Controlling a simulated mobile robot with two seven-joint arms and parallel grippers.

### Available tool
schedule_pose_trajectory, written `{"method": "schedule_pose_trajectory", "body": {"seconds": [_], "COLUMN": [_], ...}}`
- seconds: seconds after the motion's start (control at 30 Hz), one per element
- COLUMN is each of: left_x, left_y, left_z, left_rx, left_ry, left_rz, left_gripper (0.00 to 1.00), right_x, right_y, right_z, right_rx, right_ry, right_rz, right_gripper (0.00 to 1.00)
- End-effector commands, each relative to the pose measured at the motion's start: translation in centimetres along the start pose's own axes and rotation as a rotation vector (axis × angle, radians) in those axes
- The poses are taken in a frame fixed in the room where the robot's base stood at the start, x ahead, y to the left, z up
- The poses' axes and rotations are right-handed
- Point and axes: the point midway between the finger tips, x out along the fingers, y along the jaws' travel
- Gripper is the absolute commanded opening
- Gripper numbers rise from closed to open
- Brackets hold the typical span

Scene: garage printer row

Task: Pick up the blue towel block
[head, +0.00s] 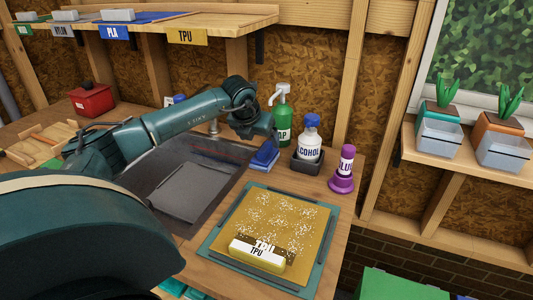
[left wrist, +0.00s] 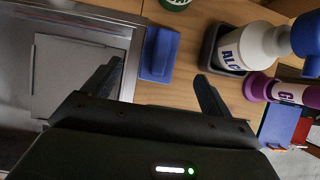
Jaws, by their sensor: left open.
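The blue towel block (head: 262,160) lies on the wooden bench between the grey metal tray and the alcohol bottle. It also shows in the left wrist view (left wrist: 159,53), just beyond the gap between my fingers. My left gripper (head: 272,143) is directly above the block in the head view, pointing down, and partly hides it. In the left wrist view the left gripper (left wrist: 158,71) is open, with one finger on each side and nothing between them. My right gripper is not in view.
The alcohol bottle (head: 311,140) stands in a dark holder (head: 306,162) close to the right of the block. A green soap bottle (head: 283,128) is behind it, and a purple glue stick (head: 345,165) is further right. The metal tray (head: 212,151) lies left; a print plate (head: 212,247) is in front.

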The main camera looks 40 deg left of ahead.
Motion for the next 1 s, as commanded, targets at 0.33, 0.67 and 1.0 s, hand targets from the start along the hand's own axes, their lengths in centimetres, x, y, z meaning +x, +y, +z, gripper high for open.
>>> {"method": "schedule_pose_trajectory", "body": {"seconds": [0.33,0.67,1.0], "left_x": [4.2,8.0,9.4], "left_y": [-0.1,-0.2,-0.1], "left_z": [0.0,0.5,0.5], "left_rx": [0.001,-0.001,0.002], "left_ry": [0.001,0.002,-0.001], "left_rz": [-0.001,-0.002,-0.001], "left_gripper": [0.85,0.85,0.85], "right_x": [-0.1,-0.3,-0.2], "right_y": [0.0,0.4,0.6], "right_z": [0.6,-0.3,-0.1], "right_rx": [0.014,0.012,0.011], "right_ry": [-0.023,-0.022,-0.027], "right_rz": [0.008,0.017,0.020], "right_gripper": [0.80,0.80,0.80]}}
